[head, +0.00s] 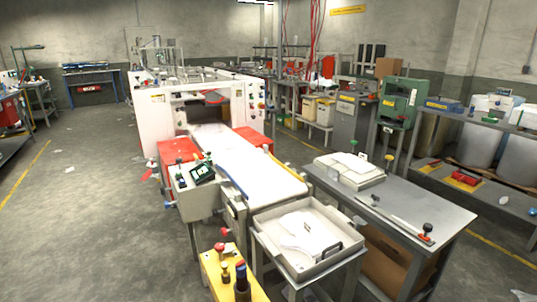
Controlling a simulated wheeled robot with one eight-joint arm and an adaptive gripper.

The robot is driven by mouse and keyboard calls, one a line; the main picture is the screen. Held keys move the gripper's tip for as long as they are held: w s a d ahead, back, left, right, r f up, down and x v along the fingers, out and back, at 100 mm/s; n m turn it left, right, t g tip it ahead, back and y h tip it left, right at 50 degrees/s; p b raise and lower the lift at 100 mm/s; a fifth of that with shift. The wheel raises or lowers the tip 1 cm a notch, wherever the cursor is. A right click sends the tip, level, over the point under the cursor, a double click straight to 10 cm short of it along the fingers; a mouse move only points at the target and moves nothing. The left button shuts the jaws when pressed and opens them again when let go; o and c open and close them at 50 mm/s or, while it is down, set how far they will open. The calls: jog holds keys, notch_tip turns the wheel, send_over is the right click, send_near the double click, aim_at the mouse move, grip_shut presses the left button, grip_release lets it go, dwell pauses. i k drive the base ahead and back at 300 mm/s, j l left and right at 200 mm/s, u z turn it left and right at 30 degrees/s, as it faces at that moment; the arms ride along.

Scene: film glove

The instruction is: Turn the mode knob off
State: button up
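A white film machine (160,118) stands at the back centre, with a white conveyor bed (232,160) running toward me. On its right front post is a panel (256,106) with several small red and dark controls. A grey control box (199,187) with a dark screen (202,174) and small knobs or buttons on top stands at the left of the bed. I cannot tell which of these controls is the mode knob or how it is set. My gripper is not in view.
A yellow stand (216,272) with red and dark knobbed posts is close at the bottom. A pale tray (275,258) holds white pieces. A grey table (415,215) carries a white box and a long tool. Open floor (85,215) lies to the left.

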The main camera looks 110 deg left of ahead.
aim_at(179, 160)
jog(key=i+l+u, duration=0.1)
jog(key=u, duration=2.4)
jog(key=j+u, duration=0.1)
jog(key=u, duration=1.3)
jog(key=j+u, duration=0.1)
jog(key=u, duration=0.4)
jog(key=j, duration=0.75)
jog(key=k+j, duration=0.1)
jog(key=j, duration=0.6)
jog(key=i+j, duration=0.2)
jog(key=j, duration=0.15)
jog(key=i+j+z, duration=0.1)
jog(key=j, duration=0.2)
jog(key=i+j+z, duration=0.1)
jog(key=j, duration=0.25)
jog(key=i+j, duration=0.25)
jog(key=i, duration=0.25)
jog(key=i+j+z, duration=0.1)
jog(key=i, duration=0.35)
jog(key=i+j, duration=0.4)
jog(key=i+l, duration=0.1)
jog(key=i, duration=0.4)
jog(key=i+l+z, duration=0.1)
jog(key=i, duration=0.4)
